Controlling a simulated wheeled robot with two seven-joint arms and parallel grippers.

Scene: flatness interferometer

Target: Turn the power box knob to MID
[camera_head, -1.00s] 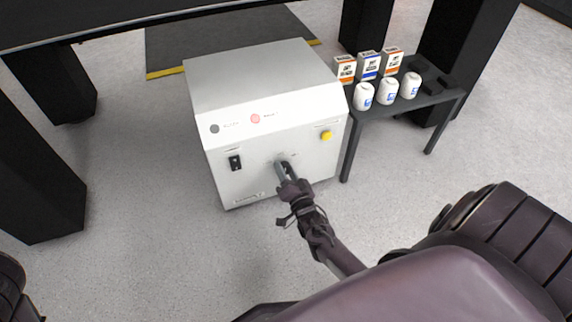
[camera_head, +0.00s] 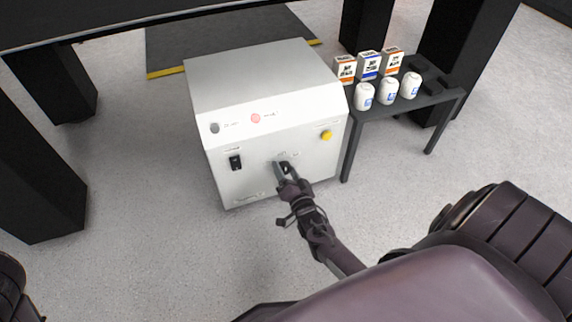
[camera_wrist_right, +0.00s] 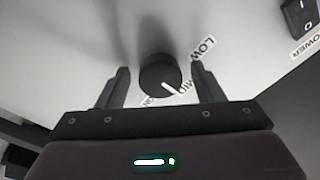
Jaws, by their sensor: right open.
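The white power box (camera_head: 262,75) stands on the floor in the head view. Its dark round knob (camera_wrist_right: 160,74) shows in the right wrist view, with a white pointer line toward the lower right, close to the MID label (camera_wrist_right: 187,86). The LOW label (camera_wrist_right: 203,48) is further up; a third label (camera_wrist_right: 149,101) is partly hidden and hard to read. My right gripper (camera_head: 285,166) is at the box's front and covers the knob in the head view. In the wrist view its open fingers (camera_wrist_right: 160,70) stand on either side of the knob, with gaps. My left gripper is not in view.
A black rocker switch (camera_head: 235,162) and a yellow button (camera_head: 326,135) are on the box front. A dark table (camera_head: 430,102) with small boxes (camera_head: 368,65) and white bottles (camera_head: 388,91) stands to the right. Floor in front of the box is clear.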

